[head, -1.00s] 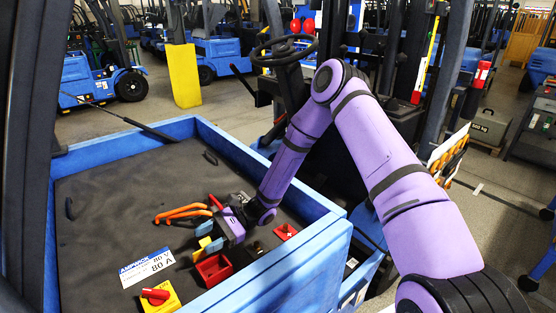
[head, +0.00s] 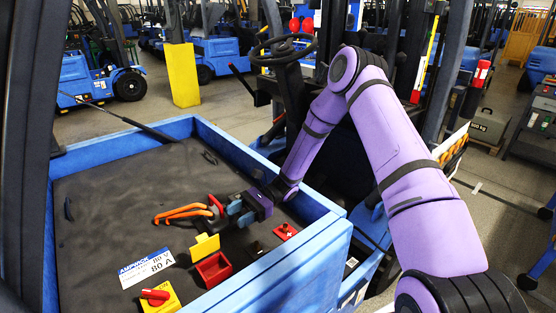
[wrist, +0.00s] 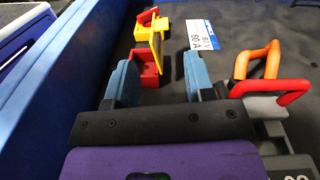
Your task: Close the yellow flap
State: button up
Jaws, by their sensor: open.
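The yellow flap (head: 205,248) stands raised at the edge of a small red box (head: 213,268), whose open top shows in the head view. In the wrist view the flap (wrist: 157,40) is seen nearly edge-on beside the red box (wrist: 144,68), beyond the fingers. My gripper (head: 240,214) is open and empty, with blue fingers apart. It hovers over the dark deck, behind and to the right of the flap in the head view, and does not touch it.
Orange cables with a red handle (head: 183,213) lie close to my gripper. A yellow switch with a red knob (head: 160,297), a white label (head: 147,267) and a red plate with a white cross (head: 285,231) are nearby. A raised blue rim (head: 275,272) borders the dark deck.

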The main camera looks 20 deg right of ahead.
jog(key=s+d+r+n+h, duration=0.2)
jog(key=s+r+n+h, duration=0.1)
jog(key=r, duration=0.4)
jog(key=s+d+r+n+t+h, duration=0.1)
jog(key=s+d+r+n+h, duration=0.1)
jog(key=r, duration=0.6)
jog(key=s+d+r+n+t+h, duration=0.1)
jog(key=s+d+r+n+h, duration=0.2)
jog(key=s+r+h, duration=0.3)
jog(key=shift+s+r+n, duration=0.4)
jog(key=shift+s+r, duration=0.15)
jog(key=shift+r, duration=0.55)
jog(key=shift+f, duration=0.1)
